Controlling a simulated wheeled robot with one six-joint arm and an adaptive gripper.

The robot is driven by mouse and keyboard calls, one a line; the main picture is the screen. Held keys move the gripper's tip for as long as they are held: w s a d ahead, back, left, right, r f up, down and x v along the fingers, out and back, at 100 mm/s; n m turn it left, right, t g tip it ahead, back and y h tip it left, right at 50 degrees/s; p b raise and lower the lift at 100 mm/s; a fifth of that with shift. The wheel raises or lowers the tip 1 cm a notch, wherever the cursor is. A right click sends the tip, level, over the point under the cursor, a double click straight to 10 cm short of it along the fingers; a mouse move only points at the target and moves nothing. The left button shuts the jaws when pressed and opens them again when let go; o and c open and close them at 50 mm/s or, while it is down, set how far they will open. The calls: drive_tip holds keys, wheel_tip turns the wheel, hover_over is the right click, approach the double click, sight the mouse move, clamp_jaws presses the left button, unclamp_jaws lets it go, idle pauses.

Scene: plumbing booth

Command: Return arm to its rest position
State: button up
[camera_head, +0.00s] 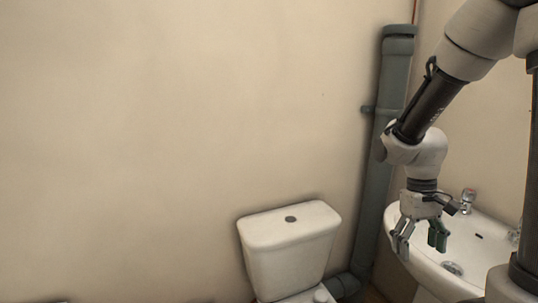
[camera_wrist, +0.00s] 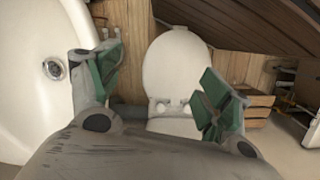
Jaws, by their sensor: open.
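My arm comes in from the upper right of the head view and bends down at the elbow. My gripper (camera_head: 420,246) hangs from it, pointing down, in front of the white sink (camera_head: 478,252). In the wrist view, my gripper (camera_wrist: 160,85) shows its two green-padded fingers spread wide apart. Nothing is between them but a view of the toilet (camera_wrist: 176,62) farther below. The gripper is open and empty.
The toilet cistern (camera_head: 289,232) stands left of the gripper. A grey vertical pipe (camera_head: 379,165) runs up the wall behind my arm. In the wrist view, a wooden crate (camera_wrist: 258,108) is at the right. The wall area at left is clear.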

drive_tip(key=s+r+t, duration=0.3)
drive_tip(key=s+r, duration=0.2)
drive_tip(key=r, duration=0.3)
drive_tip(key=s+r+m+t, duration=0.1)
drive_tip(key=s+r+t, duration=0.2)
drive_tip(key=r, duration=0.5)
drive_tip(key=shift+s+d+r+t+y, duration=0.4)
drive_tip(key=shift+s, duration=0.45)
